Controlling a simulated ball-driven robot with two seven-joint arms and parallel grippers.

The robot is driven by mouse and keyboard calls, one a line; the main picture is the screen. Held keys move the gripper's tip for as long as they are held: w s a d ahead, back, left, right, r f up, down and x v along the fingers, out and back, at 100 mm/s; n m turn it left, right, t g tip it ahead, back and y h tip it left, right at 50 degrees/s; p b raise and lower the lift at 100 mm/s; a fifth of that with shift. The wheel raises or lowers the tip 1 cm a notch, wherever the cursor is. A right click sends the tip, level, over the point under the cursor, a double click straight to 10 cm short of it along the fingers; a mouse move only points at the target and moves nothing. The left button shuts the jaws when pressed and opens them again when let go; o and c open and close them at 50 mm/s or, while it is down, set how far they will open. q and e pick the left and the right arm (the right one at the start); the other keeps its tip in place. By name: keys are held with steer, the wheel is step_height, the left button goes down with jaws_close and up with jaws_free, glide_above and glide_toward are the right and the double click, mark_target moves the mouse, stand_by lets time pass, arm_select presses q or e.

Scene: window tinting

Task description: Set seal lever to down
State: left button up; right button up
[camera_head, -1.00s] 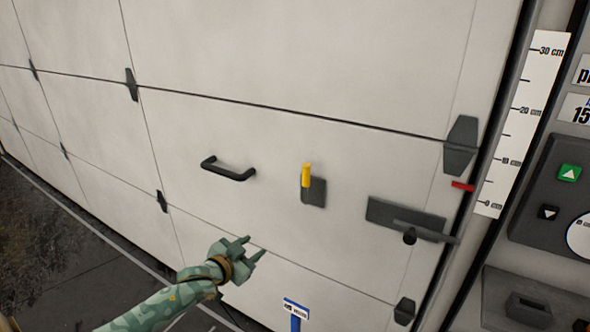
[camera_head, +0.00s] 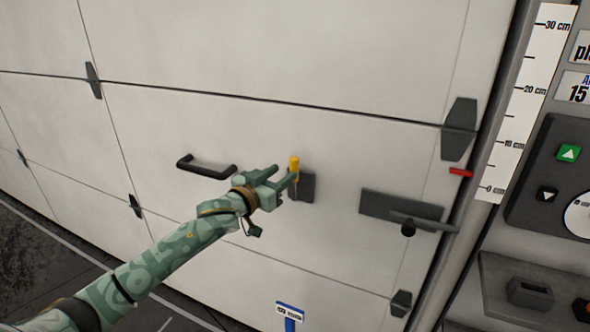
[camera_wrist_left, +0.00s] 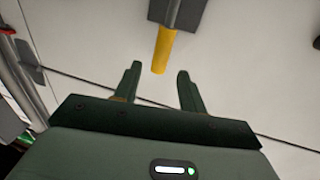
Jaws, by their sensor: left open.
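The seal lever appears to be the yellow-tipped handle (camera_head: 294,163) on a dark grey plate (camera_head: 306,187) on the white door. Its yellow end points up in the head view. My left gripper (camera_head: 286,178) is open right beside the lever, its fingers partly covering the lever's lower part. In the left wrist view, the yellow handle (camera_wrist_left: 163,50) lies just beyond and between the two open fingertips (camera_wrist_left: 157,72). I cannot tell whether a finger touches it. My right gripper is not in view.
A black pull handle (camera_head: 206,167) is on the door left of the lever. A dark latch bar (camera_head: 402,211) sits to the right. A red pointer (camera_head: 460,173) stands by a centimetre scale (camera_head: 526,100). A control panel (camera_head: 552,175) is at the far right.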

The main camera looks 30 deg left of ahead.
mark_target(291, 167)
arm_select(q)
steer(key=w, duration=0.2)
steer(key=w+b, duration=0.1)
steer(key=w, duration=0.3)
steer(key=shift+w+d, duration=0.1)
steer(key=shift+d, duration=0.3)
jaws_close()
